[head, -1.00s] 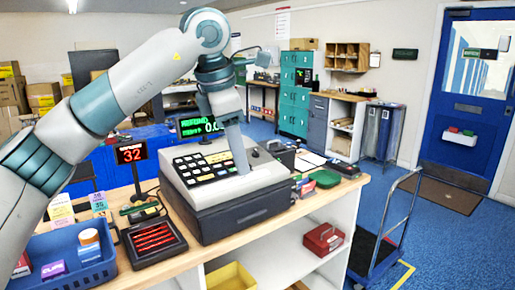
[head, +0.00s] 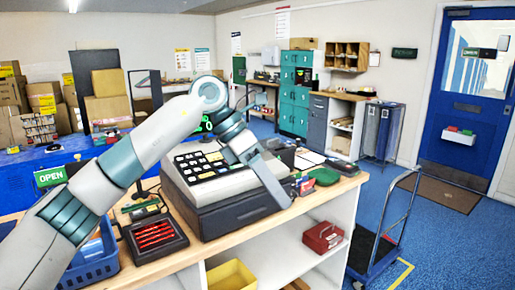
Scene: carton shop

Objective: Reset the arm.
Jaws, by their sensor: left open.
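My left arm comes in from the left, a white and teal arm that bends above the counter. Its left gripper (head: 278,190) points down and to the right, in front of the cash register's right side. It is open, and I see nothing held in it. The grey cash register (head: 235,215) with its dark drawer front stands on the wooden counter, its key panel (head: 203,166) partly uncovered. The arm hides most of the green-lit display (head: 207,124) behind the register. My right gripper is not in view.
A black tray with red pens (head: 155,236) and a blue basket (head: 98,262) sit left of the register. Small items and a green dish (head: 324,177) lie to its right. A red box (head: 323,237) is on the shelf below. A hand cart (head: 385,245) stands at right.

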